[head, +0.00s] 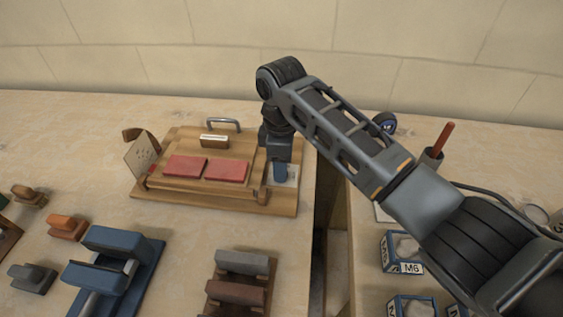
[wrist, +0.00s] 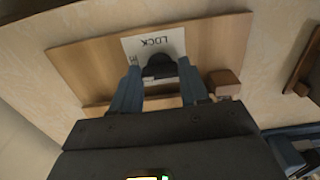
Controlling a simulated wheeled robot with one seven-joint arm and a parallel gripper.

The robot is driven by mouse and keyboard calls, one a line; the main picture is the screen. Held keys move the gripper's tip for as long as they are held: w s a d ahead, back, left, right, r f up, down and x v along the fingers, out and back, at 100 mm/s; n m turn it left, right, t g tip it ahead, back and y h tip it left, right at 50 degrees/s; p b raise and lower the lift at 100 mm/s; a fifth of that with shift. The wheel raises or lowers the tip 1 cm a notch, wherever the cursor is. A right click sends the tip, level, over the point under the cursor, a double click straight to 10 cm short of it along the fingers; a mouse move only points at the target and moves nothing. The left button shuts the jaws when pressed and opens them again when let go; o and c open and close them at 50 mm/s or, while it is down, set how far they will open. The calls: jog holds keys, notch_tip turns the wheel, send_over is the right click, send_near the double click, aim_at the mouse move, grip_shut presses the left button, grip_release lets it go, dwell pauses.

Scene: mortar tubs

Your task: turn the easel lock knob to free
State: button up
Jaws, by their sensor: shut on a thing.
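The wooden easel (head: 284,208) lies on the stone counter in the head view, with two red slabs (head: 226,169) on its board. My gripper (head: 280,172) points down over its right side. In the wrist view the dark lock knob (wrist: 158,67) sits between the blue fingers of my gripper (wrist: 159,75), which are shut on it. More lettering at the label's edge is partly hidden by a finger. My gripper hides the knob in the head view.
A metal handle (head: 224,123) stands at the easel's back edge, and a tilted card (head: 142,155) at its left. A blue tool (head: 112,262) and several blocks lie in front. A gap separates this counter from the right one, which holds blue-white boxes (head: 402,250).

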jog(key=o, duration=0.8)
jog(key=shift+r, duration=0.1)
jog(key=shift+r+b, duration=0.4)
jog(key=shift+r, duration=3.45)
